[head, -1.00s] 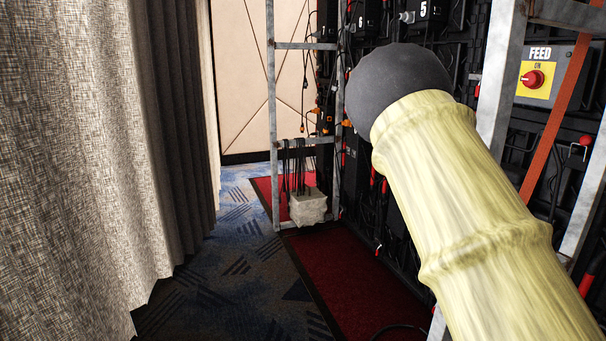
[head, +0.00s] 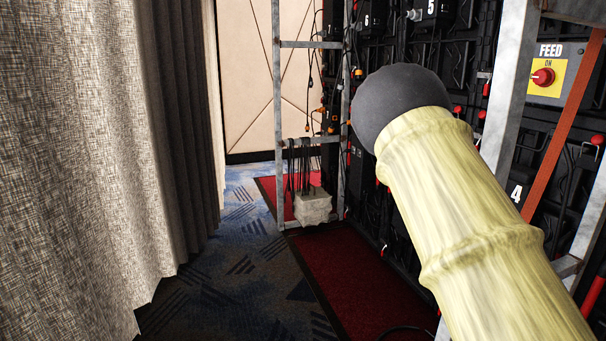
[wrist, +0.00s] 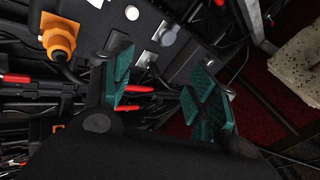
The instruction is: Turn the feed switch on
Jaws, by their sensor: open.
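The feed switch is a grey box marked FEED with a red rotary knob (head: 543,77) on a yellow plate (head: 549,88), at the upper right of the head view. The word ON stands above the knob. A metal post stands left of the box and an orange strap runs beside it. My gripper (wrist: 157,97) shows in the wrist view with its green-padded fingers apart and nothing between them. It faces black panel backs with cables. The switch is not in the wrist view. In the head view my arm hides the gripper.
A grey metal frame (head: 278,120) with a pale weight block (head: 312,207) stands in the middle distance. An orange strap (head: 563,130) crosses in front of the panels. A curtain (head: 90,160) hangs at left. Patterned carpet (head: 235,290) is clear between the curtain and the red strip (head: 345,285).

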